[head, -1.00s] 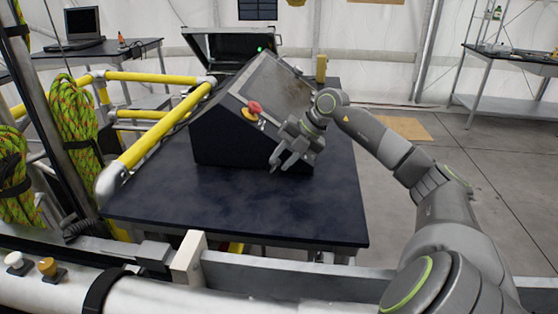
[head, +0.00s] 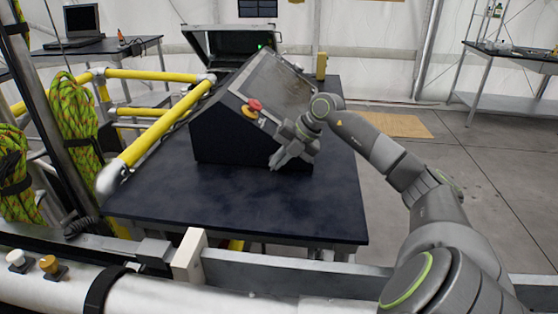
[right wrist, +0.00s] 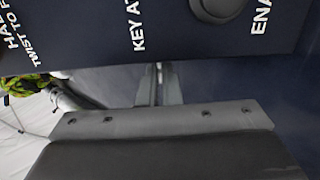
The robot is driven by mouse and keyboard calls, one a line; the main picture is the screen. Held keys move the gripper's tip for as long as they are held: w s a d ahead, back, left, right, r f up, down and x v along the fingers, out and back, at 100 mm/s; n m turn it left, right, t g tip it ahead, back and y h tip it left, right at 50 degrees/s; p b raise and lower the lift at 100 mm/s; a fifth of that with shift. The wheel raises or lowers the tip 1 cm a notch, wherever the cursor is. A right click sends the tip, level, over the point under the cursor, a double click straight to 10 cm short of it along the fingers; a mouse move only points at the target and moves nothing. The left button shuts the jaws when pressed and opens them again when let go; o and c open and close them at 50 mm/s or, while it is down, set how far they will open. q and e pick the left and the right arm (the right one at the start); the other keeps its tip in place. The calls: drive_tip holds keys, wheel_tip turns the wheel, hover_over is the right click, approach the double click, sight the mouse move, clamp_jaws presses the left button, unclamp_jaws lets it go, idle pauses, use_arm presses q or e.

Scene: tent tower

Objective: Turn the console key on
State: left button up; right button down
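The dark console (head: 235,135) stands on the table with its sloped panel facing right and up. A red stop button (head: 254,104) on a yellow base sits on its lower panel strip. My right gripper (head: 279,162) is at the console's lower right front edge, over the table. In the right wrist view its narrow fingers (right wrist: 158,88) are close together, below the panel edge, with nothing seen held. The panel (right wrist: 110,40) carries a "KEY" label (right wrist: 139,28) and a round grey control (right wrist: 218,8), cut off above. I cannot make out the key itself. My left gripper is out of view.
The dark table (head: 230,212) is clear in front of the console. Yellow rails (head: 150,135) run along its left side. An open case (head: 230,42) and a small yellow object (head: 321,66) stand behind the console. Green rope coils (head: 70,115) hang at left.

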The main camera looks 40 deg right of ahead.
drive_tip(key=shift+s+d+f+t+y+b, duration=0.2)
drive_tip(key=shift+f+t+y+b, duration=0.25)
drive_tip(key=shift+b, duration=0.6)
drive_tip(key=shift+s+f+t+y+b, duration=0.1)
drive_tip(key=shift+t+y+b, duration=0.45)
drive_tip(key=shift+t+b, duration=0.45)
drive_tip(key=shift+d+t+y+b, duration=0.15)
drive_tip(key=shift+t+y+b, duration=0.2)
drive_tip(key=shift+t+y, duration=0.65)
drive_tip(key=shift+t, duration=0.25)
drive_tip(key=c, duration=1.6)
unclamp_jaws()
drive_tip(key=shift+s, duration=0.1)
